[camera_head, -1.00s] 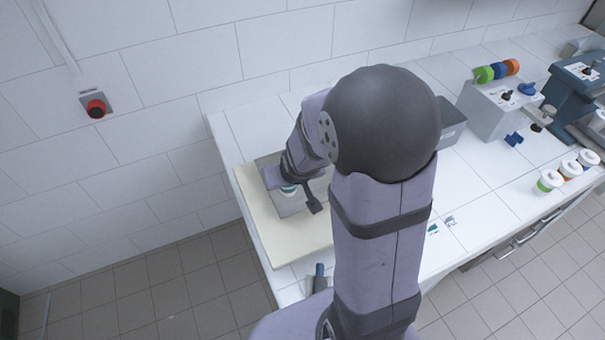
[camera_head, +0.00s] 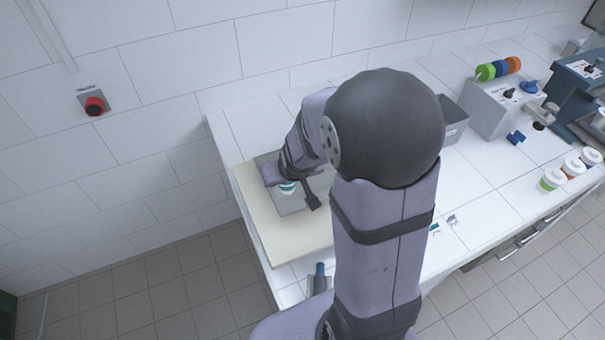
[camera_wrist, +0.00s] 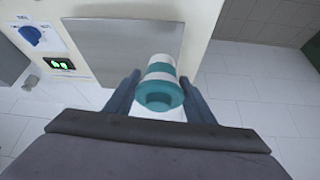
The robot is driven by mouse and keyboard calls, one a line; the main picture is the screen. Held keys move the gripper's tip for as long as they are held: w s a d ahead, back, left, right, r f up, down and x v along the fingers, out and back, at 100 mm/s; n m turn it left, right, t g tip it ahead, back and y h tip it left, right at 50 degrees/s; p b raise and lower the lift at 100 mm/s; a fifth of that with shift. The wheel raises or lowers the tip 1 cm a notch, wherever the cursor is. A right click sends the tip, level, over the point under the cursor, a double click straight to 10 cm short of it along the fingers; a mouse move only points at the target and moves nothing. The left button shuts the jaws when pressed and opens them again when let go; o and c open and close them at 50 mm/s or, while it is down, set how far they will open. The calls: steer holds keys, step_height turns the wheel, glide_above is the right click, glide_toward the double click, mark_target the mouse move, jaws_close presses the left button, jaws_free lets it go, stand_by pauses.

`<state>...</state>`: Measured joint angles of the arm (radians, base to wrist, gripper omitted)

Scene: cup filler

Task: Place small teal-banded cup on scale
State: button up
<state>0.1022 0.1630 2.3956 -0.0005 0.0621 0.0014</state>
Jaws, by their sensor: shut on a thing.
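The small teal-banded cup (camera_wrist: 160,85) is white with teal bands and sits between the two fingers of my gripper (camera_wrist: 162,97) in the wrist view. My gripper is shut on it. In the head view the cup (camera_head: 287,187) shows under my gripper, in front of the scale's grey metal plate. The scale has a cream body (camera_head: 262,222) and a grey plate, which the wrist view shows as a bare plate (camera_wrist: 120,48) beyond the cup. I cannot tell whether the cup touches the plate. My arm hides part of the scale.
The wrist view shows a green lit display (camera_wrist: 61,64) and a blue knob (camera_wrist: 32,35) on the scale. A grey bin (camera_head: 453,118) stands behind my arm. Several white cups with coloured bands (camera_head: 551,179) stand at the right. A red button (camera_head: 94,106) is on the wall.

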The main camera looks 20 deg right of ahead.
steer(key=d+f+m+b, duration=0.1)
steer(key=d, duration=0.2)
steer(key=d+f+m+h+b, duration=0.1)
steer(key=d, duration=0.2)
steer(key=d+f+b, duration=0.1)
steer(key=d, duration=0.2)
steer(key=shift+w+d+f+m+b, duration=0.25)
steer(key=shift+d+f+m+b, duration=0.1)
steer(key=shift+f+m+b, duration=0.05)
steer(key=w+d+m+h+b, duration=0.1)
steer(key=w+d+m+b, duration=0.15)
steer(key=d, duration=0.85)
steer(key=a+r+n+g+y+b, duration=0.1)
steer(key=a+r+n+y, duration=0.5)
steer(key=n, duration=0.7)
steer(key=shift+w+a+r+b, duration=0.3)
steer(key=shift+w+a+r, duration=0.15)
steer(key=shift+a, duration=0.2)
steer(key=shift+f+p, duration=1.55)
steer(key=shift+f, duration=3.45)
steer(key=shift+f, duration=0.2)
